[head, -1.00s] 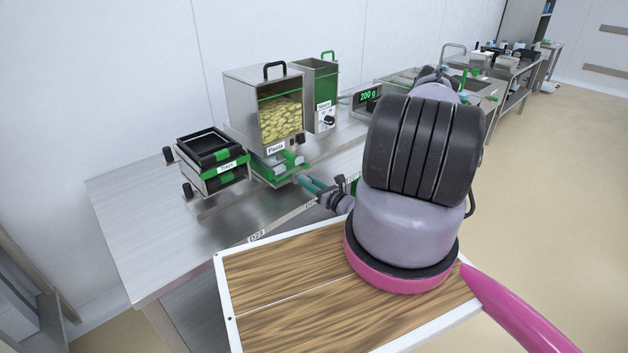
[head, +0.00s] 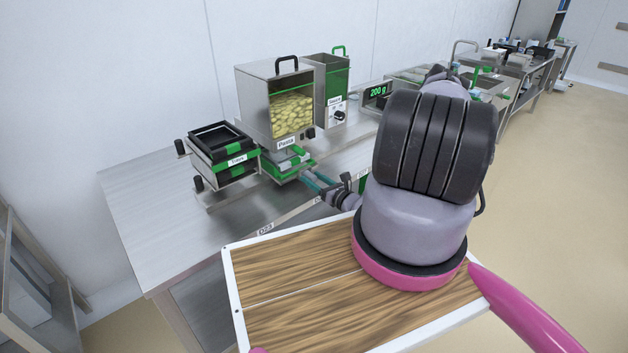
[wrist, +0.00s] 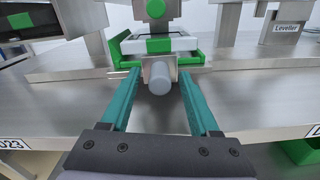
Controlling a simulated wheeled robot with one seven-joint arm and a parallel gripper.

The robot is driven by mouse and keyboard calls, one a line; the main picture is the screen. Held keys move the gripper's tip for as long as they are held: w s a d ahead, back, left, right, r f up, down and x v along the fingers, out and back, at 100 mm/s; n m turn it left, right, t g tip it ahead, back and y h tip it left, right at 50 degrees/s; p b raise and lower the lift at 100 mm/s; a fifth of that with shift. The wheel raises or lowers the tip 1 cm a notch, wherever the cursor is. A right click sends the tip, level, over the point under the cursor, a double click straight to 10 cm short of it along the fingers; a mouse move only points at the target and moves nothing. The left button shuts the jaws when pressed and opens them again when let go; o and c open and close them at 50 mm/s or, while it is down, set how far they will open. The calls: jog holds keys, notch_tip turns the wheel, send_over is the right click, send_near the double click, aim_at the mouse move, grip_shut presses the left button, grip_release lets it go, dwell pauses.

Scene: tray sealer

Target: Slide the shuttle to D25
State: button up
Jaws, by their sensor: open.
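The shuttle (head: 289,166) is a green-edged carriage with a tray in it, under the pasta hopper (head: 273,105). It also shows in the wrist view (wrist: 123,45), with a grey round knob (wrist: 160,79) on its front. My gripper (wrist: 157,88) is open, with its two teal fingers on either side of the knob, gaps showing on both sides. In the head view my gripper (head: 312,180) reaches the shuttle's front from the lower right. The D23 label (head: 265,229) is on the table's front edge, left of the gripper. My arm hides the edge further right; D25 is not readable.
A stack of black trays (head: 221,150) stands left of the shuttle. A green sauce dispenser (head: 331,85) and a 200 g display (head: 378,92) stand to the right. A Leveller unit (wrist: 285,27) shows right in the wrist view. The left tabletop (head: 150,200) is clear.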

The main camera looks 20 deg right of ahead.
jog(key=v, duration=1)
jog(key=shift+s, duration=0.4)
jog(key=shift+d, duration=0.15)
jog(key=shift+r, duration=0.1)
jog(key=a+r+n+g+y, duration=0.4)
jog(key=r+n+g, duration=0.5)
jog(key=r, duration=0.4)
jog(key=a+r+n+g+y, duration=0.4)
jog(key=a+r+n+g, duration=0.15)
jog(key=r+n, duration=0.7)
jog(key=s+r+n+t+h, duration=0.2)
jog(key=s+r+n+h, duration=0.2)
jog(key=r, duration=0.9)
jog(key=s+r+n+t+h, duration=0.2)
jog(key=s+r+n+h, duration=0.2)
jog(key=s+r+h, duration=0.4)
notch_tip(320, 180, up, 6)
jog(key=shift+s+a+r+t, duration=0.1)
jog(key=shift+s+a+t, duration=0.25)
jog(key=shift+s, duration=0.2)
